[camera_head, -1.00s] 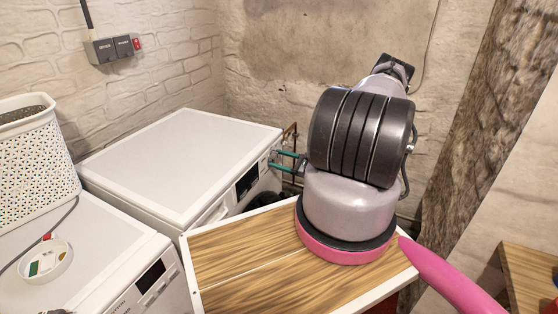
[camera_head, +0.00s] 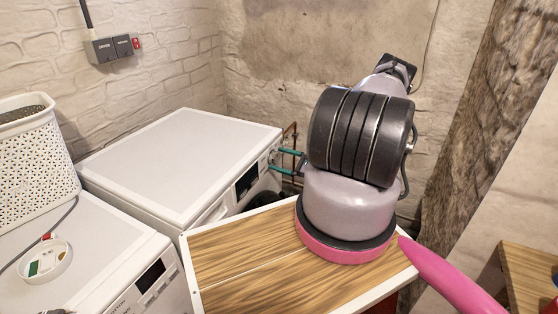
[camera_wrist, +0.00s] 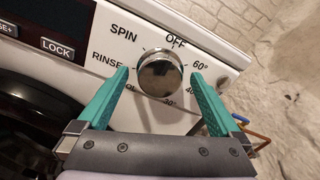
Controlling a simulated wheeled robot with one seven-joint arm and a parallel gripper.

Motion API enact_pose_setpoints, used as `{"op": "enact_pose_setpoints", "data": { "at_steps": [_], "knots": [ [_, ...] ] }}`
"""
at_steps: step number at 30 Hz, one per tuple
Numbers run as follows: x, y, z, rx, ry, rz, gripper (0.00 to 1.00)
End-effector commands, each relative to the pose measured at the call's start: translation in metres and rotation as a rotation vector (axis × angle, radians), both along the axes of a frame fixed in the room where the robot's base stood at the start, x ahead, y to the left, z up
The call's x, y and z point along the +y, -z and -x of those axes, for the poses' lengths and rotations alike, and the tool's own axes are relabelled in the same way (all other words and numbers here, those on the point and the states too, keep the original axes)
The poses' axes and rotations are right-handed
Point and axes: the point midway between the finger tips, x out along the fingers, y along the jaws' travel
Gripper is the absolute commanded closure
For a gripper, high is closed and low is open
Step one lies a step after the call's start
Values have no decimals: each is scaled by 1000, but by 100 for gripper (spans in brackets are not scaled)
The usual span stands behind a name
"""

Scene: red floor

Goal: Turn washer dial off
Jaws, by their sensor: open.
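The washer dial (camera_wrist: 160,73) is a round chrome knob on the white control panel in the wrist view. Labels such as SPIN, OFF, RINSE and 60° are printed around it. The dial's pointer is too unclear to read. My gripper (camera_wrist: 160,80) has two teal fingers, spread open, one on each side of the dial. A small gap shows between each finger and the knob. In the head view my gripper (camera_head: 286,161) is at the front panel of the farther white machine (camera_head: 180,150); the dial itself cannot be made out there.
A wood-topped surface (camera_head: 235,260) with a white edge lies below my arm. A second white machine (camera_head: 85,255) stands at the left, with a white basket (camera_head: 35,155) and a small round dish (camera_head: 45,262) on it. Orange pipes show behind my gripper.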

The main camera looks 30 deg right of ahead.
Motion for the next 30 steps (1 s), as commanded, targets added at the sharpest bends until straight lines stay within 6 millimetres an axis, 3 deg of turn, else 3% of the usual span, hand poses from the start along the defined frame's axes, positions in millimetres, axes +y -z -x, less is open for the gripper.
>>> {"op": "enact_pose_setpoints", "data": {
  "at_steps": [15,30],
  "knots": [
    [-57,0,72,1,2,2,0],
    [-63,0,81,1,-1,1,0]
  ]
}}
